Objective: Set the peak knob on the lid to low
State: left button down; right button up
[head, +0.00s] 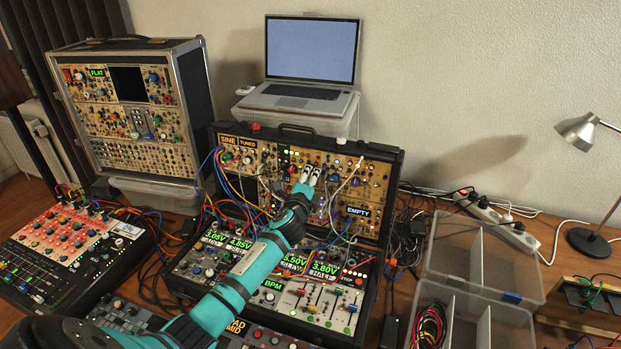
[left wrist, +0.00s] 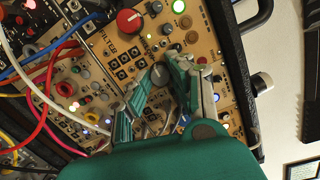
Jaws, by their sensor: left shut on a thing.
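The lid (head: 394,178) of the middle synth case stands upright and is filled with gold module panels, knobs and patch cables. My left gripper (head: 309,177) reaches its gold panel from the front. In the left wrist view, the fingers of my left gripper (left wrist: 167,75) are shut on a grey round knob (left wrist: 159,74), on the panel marked FILTER. This appears to be the peak knob; its label and pointer setting cannot be read. A large red knob (left wrist: 129,20) sits on the same panel, clear of the fingers. My right gripper is not in view.
Patch cables (left wrist: 42,100) hang close to the left of the gripper in the wrist view. A laptop (head: 311,55) stands behind the lid. A tall synth case (head: 190,80) stands left, a mixer (head: 70,240) front left, clear bins (head: 480,265) and a lamp (head: 590,240) right.

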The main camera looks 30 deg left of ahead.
pick_arm(q)
jog(key=c, duration=1.2)
grip_release()
jog(key=v, duration=1.2)
